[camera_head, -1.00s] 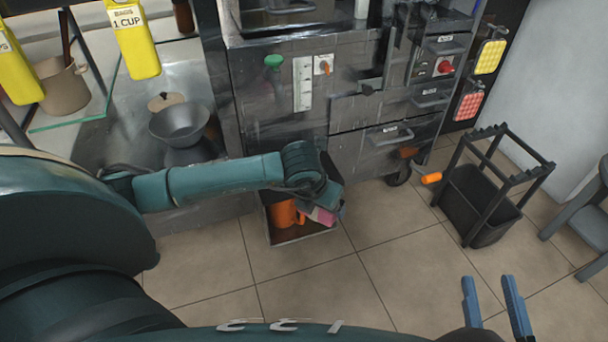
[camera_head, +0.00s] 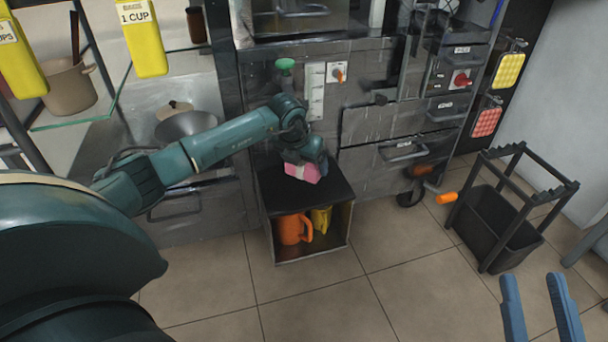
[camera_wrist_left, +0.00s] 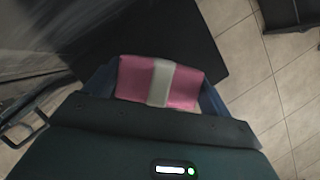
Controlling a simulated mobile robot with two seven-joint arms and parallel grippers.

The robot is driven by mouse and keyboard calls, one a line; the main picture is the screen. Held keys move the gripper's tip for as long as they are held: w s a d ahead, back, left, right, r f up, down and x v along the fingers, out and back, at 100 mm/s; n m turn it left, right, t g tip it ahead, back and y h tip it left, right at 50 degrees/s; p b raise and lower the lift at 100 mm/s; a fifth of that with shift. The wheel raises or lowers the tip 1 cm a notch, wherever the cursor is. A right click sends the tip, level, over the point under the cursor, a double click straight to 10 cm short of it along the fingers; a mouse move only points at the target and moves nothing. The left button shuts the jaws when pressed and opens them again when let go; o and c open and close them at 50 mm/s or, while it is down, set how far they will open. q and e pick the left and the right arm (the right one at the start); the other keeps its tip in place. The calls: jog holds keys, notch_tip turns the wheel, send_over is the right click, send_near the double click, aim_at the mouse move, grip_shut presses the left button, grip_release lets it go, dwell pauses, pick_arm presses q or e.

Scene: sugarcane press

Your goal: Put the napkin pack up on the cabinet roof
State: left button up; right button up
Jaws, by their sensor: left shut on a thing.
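The napkin pack (camera_head: 303,172) is pink with a pale band around its middle. My left gripper (camera_head: 306,165) is shut on it. In the left wrist view the pack (camera_wrist_left: 135,80) sits between the two blue fingers (camera_wrist_left: 158,88). In the head view it appears over the dark roof of the small cabinet (camera_head: 325,192); I cannot tell whether it touches the roof. The roof also shows in the left wrist view (camera_wrist_left: 198,52). My right gripper (camera_head: 537,290) is open and empty at the lower right, far from the cabinet.
The cabinet's open front holds an orange mug (camera_head: 294,229) and a yellow item (camera_head: 321,218). The metal press machine (camera_head: 385,125) stands right behind the cabinet. A black wheeled bin frame (camera_head: 498,220) stands to the right. The tiled floor in front is clear.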

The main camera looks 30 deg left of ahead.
aim_at(304, 172)
pick_arm(q)
jog(key=f+b, duration=0.2)
jog(key=f, duration=0.1)
jog(key=shift+w+a+f, duration=0.15)
jog(key=shift+a+f, duration=0.05)
jog(key=shift+f, duration=0.05)
pick_arm(e)
notch_tip(304, 172, up, 3)
jog(key=n+y, duration=0.2)
jog(key=shift+w+d+f+n+t+y, duration=0.15)
jog(key=shift+n+t+y, duration=0.15)
jog(key=shift+t, duration=0.1)
pick_arm(q)
jog(key=shift+f, duration=0.15)
jog(key=o, duration=0.9)
